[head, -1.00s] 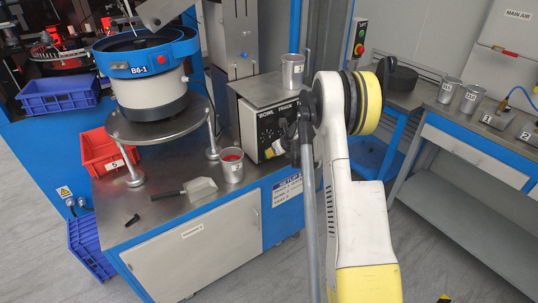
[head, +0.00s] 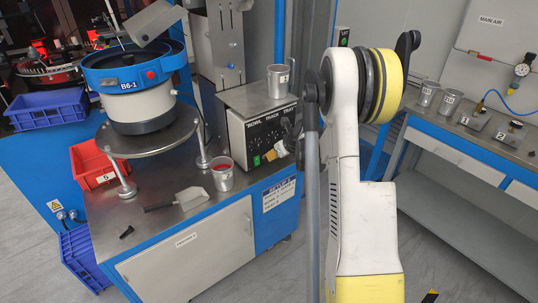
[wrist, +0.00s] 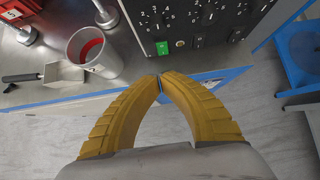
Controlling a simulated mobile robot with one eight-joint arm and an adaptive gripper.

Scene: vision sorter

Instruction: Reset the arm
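My arm (head: 362,190), white with yellow bands, stands raised in the right middle of the head view. My gripper (wrist: 160,78) shows in the wrist view with its two yellow ribbed fingers meeting at the tips. Nothing shows between them. It hangs in front of the control box (wrist: 185,22), above the bench's front edge, apart from the cup and scoop. In the head view the gripper is mostly hidden behind the arm.
On the left bench are a bowl feeder (head: 140,85), a cup with red contents (head: 222,174), a scoop (head: 180,200), the control box and a metal cup (head: 278,80) on it. A red bin (head: 97,165) stands behind. A right-hand bench (head: 455,150) holds more cups.

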